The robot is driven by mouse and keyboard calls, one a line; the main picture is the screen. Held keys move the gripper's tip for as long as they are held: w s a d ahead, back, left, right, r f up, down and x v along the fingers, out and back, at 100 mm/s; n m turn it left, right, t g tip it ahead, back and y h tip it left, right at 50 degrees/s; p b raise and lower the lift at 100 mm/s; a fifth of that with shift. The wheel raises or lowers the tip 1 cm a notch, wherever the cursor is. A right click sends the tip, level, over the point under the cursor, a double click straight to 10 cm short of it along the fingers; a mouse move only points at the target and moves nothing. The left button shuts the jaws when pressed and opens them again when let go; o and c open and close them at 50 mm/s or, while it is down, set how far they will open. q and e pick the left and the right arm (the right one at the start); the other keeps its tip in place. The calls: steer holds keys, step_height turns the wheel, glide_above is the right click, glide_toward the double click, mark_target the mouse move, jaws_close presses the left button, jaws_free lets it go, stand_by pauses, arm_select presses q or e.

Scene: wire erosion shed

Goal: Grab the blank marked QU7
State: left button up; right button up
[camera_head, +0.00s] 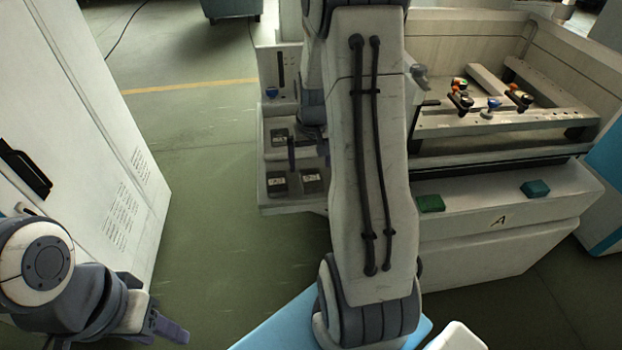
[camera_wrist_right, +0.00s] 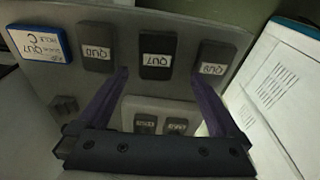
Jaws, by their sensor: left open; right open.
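The blank marked QU7 (camera_wrist_right: 156,56) is a dark block with a white label, upside down in the right wrist view, in the middle of a row of similar blanks on a grey stand (camera_head: 268,205). My right gripper (camera_wrist_right: 160,74) is open, its two purple fingers reaching toward the row with the QU7 blank between their tips; contact cannot be told. In the head view my right arm hides much of the stand and most of that gripper. My left gripper (camera_head: 168,326) is open at the lower left, away from the stand.
Dark blanks flank QU7 at left (camera_wrist_right: 98,47) and right (camera_wrist_right: 213,57). A blue-edged card (camera_wrist_right: 40,43) mentions QU7 and hole C. A machine marked A (camera_head: 498,221) with clamps stands right; a white cabinet (camera_head: 95,130) stands left. Green floor between is clear.

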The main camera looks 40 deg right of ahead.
mark_target(311, 177)
steer(key=f, duration=0.1)
steer(key=f+p, duration=0.1)
steer(key=f, duration=0.2)
steer(key=shift+d+f, duration=0.35)
steer(key=shift+w+f, duration=0.15)
steer(key=shift+f, duration=0.4)
steer(key=shift+w+r, duration=0.1)
jaws_close()
